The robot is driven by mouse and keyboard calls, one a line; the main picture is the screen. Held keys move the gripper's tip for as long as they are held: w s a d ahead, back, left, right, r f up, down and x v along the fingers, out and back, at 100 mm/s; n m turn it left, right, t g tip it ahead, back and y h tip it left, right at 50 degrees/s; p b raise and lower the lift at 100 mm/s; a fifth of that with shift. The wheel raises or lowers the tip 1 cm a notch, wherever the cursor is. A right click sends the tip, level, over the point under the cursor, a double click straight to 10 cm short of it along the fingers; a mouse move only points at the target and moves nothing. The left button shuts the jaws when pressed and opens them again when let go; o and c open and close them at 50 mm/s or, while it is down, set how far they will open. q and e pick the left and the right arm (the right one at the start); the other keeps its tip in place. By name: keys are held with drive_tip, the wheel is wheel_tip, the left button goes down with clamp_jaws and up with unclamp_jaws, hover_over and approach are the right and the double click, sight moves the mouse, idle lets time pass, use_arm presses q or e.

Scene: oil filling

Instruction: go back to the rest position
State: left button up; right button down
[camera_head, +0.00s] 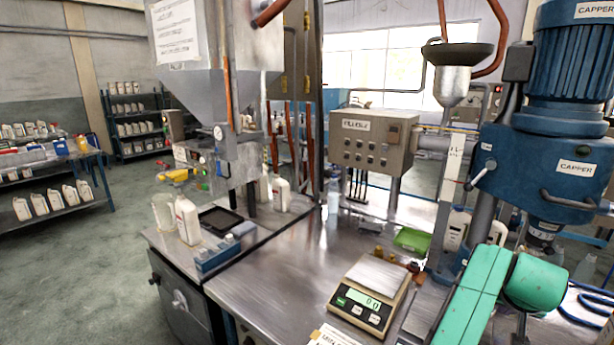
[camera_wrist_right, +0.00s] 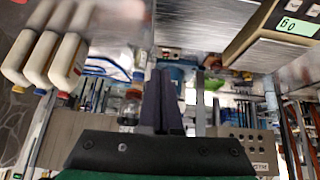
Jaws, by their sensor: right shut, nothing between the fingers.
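My right gripper (camera_wrist_right: 162,100) shows in the right wrist view as two dark fingers lying close together, shut with nothing between them. In the head view my green right arm (camera_head: 475,300) comes in at the lower right, beside the bench; I cannot make out its fingertips there. The digital scale (camera_head: 369,293) stands on the steel bench left of that arm, and its plate is empty. Its display also shows at the top right of the wrist view (camera_wrist_right: 291,26). My left gripper is not in view.
The blue capper machine (camera_head: 567,120) stands close above and behind my right arm. A grey control box (camera_head: 373,140) is behind the scale, with a green tray (camera_head: 411,240) below. White bottles (camera_head: 187,221) stand at the bench's left. The bench (camera_head: 290,275) left of the scale is clear.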

drive_tip(key=s+a+f+n+g+y, duration=0.2)
drive_tip(key=s+a+f+n+y, duration=0.5)
drive_tip(key=s+a+f, duration=1.15)
wheel_tip(320, 180, down, 28)
drive_tip(key=s+n+g+h+b, duration=0.1)
drive_tip(key=s+n+h+b, duration=0.15)
drive_tip(key=b, duration=0.35)
use_arm(q)
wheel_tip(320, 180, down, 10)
drive_tip(key=b, duration=0.4)
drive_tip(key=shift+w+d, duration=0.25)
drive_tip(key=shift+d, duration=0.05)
use_arm(e)
drive_tip(key=s+d+f+g, duration=0.1)
drive_tip(key=s+d+f, duration=0.1)
drive_tip(key=s+f, duration=1.5)
wheel_tip(320, 180, down, 2)
drive_tip(key=shift+d+f+g, duration=0.15)
drive_tip(key=shift+d+g, duration=0.15)
drive_tip(key=shift+d, duration=0.05)
